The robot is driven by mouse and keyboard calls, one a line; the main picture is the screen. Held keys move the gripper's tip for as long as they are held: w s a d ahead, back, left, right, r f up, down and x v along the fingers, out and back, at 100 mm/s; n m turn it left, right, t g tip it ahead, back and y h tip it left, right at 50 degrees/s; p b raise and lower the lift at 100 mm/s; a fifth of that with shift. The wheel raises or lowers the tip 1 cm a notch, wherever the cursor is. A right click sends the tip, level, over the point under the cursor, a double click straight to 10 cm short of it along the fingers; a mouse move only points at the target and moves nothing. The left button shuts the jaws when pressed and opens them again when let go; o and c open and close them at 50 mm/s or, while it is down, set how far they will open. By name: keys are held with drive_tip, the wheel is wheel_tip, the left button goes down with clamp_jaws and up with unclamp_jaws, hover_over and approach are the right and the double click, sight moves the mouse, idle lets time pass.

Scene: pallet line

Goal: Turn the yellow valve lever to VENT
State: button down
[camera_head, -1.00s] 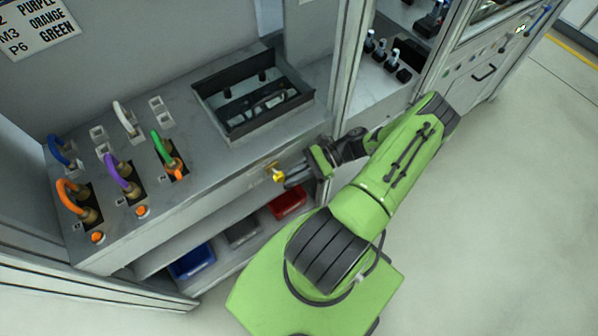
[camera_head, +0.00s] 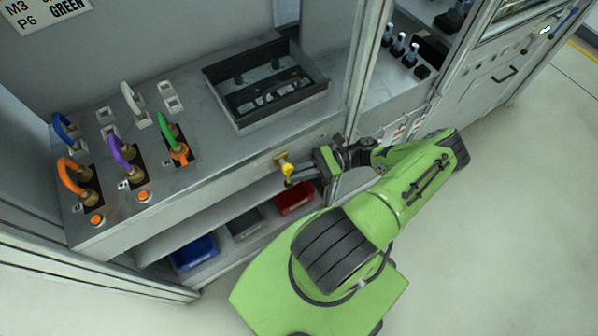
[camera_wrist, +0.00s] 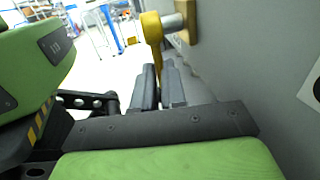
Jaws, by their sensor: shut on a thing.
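The yellow valve lever (camera_head: 286,169) sits on the front face of the grey workbench (camera_head: 215,190), below the black-rimmed tray. In the wrist view the lever (camera_wrist: 153,34) hangs down from a shaft on a yellow mount (camera_wrist: 185,22). My gripper (camera_head: 290,182) is at the lever's lower end, reaching in from the right. In the wrist view my gripper's fingers (camera_wrist: 160,75) are closed around the lever's lower tip, which is partly hidden between them. No VENT mark is readable in these views.
Colored hose loops, such as the orange one (camera_head: 72,178) and the purple one (camera_head: 122,152), stand on the bench at left. A black-rimmed tray (camera_head: 225,98) is set in the top. Blue (camera_head: 195,252), grey and red (camera_head: 294,198) bins sit on the shelf below. Floor at right is clear.

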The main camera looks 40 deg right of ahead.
drive_tip(key=c, duration=1.2)
unclamp_jaws()
drive_tip(key=shift+a, duration=0.1)
drive_tip(key=b+v, duration=0.2)
drive_tip(key=v, duration=1.3)
drive_tip(key=shift+s+d, duration=0.1)
drive_tip(key=shift+d, duration=0.3)
